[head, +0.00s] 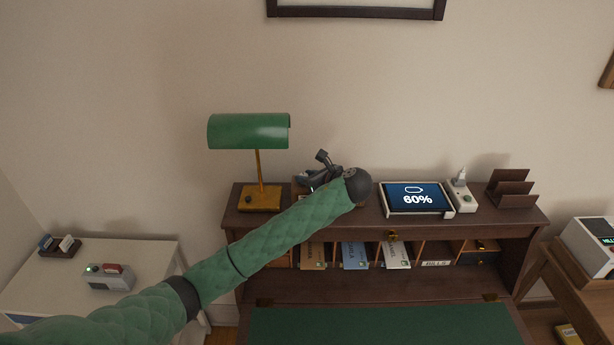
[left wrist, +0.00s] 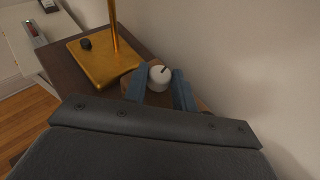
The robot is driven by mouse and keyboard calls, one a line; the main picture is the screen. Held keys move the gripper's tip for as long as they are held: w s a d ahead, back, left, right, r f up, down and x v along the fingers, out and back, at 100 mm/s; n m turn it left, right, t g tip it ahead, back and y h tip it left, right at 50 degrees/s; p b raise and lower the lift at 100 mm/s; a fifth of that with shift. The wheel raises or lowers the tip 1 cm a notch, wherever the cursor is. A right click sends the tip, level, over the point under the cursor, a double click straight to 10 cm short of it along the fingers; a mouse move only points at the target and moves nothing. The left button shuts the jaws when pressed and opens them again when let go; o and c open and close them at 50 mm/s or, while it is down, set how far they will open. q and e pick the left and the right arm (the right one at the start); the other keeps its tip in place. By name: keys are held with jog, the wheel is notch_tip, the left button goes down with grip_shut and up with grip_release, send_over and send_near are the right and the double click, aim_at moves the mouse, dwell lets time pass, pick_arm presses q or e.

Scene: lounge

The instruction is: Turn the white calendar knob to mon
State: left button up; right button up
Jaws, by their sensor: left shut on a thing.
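The white knob (left wrist: 159,78) shows in the left wrist view as a short white cylinder with a dark mark on its top. My left gripper (left wrist: 160,90) is shut on it, with one blue finger on each side. In the head view my left gripper (head: 313,178) is at the top of the desk, right of the lamp, and my own wrist hides the knob and most of the calendar. The day that the knob points to cannot be read. My right gripper is not in view.
A green lamp (head: 249,131) with a brass base (left wrist: 98,66) stands close left of my gripper. The wall is close behind. Pigeonholes below hold several envelopes.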

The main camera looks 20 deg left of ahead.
pick_arm(q)
jog(key=shift+n+g, duration=0.4)
jog(key=shift+g, duration=0.1)
jog(key=shift+w+r+y, duration=0.1)
jog(key=shift+y, duration=0.3)
jog(key=o, duration=1)
